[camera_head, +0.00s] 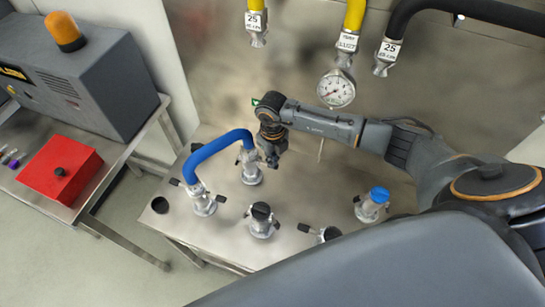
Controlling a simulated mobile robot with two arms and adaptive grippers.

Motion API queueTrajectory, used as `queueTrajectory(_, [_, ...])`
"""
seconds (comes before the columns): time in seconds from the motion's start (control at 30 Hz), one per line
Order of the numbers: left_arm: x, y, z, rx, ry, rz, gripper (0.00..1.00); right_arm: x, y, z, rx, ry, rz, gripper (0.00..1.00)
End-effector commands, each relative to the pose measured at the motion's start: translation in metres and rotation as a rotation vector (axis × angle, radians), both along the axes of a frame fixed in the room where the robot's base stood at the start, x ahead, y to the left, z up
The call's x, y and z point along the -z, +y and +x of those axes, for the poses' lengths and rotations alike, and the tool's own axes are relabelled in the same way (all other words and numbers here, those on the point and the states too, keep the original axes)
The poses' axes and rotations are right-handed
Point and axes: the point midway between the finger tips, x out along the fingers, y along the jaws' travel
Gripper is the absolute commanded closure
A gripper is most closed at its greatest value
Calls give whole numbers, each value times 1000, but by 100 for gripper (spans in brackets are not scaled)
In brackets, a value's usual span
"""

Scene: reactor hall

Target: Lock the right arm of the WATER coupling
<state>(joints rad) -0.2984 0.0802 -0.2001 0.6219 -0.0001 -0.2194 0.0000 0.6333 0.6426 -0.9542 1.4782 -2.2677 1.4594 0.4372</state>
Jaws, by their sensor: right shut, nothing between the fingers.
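A blue hose (217,147) arches between two metal couplings on the table. Its front coupling (203,204) has a black arm sticking out on each side, the right one (221,198) pointing right. Its rear coupling (251,173) stands just left of my right gripper (272,163), which hides part of that coupling's right side. No WATER label is readable on either coupling. My right gripper points down with its fingers shut and empty, close beside the rear coupling; I cannot tell whether it touches. My left gripper is not in view.
A pressure gauge (336,89) and hanging hoses are behind. A red box (60,168) sits on the left bench.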

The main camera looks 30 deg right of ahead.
Motion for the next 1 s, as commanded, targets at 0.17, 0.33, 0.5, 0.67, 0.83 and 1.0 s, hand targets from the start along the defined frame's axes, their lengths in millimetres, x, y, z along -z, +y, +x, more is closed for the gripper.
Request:
queueTrajectory(0.17, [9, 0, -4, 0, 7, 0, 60, 15, 0, -2, 0, 1, 1, 100])
queueTrajectory(0.33, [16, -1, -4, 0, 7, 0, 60, 27, -1, -1, 1, 1, 0, 100])
queueTrajectory(0.5, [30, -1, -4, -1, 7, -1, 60, 39, 1, 1, 0, 0, 0, 100])
queueTrajectory(0.67, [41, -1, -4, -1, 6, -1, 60, 48, 4, 4, -1, 0, 0, 100])
queueTrajectory(0.83, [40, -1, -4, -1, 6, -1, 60, 46, 5, 5, -1, 0, 1, 100])
queueTrajectory(1.0, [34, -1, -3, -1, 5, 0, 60, 40, 1, 2, 0, 0, -1, 100])
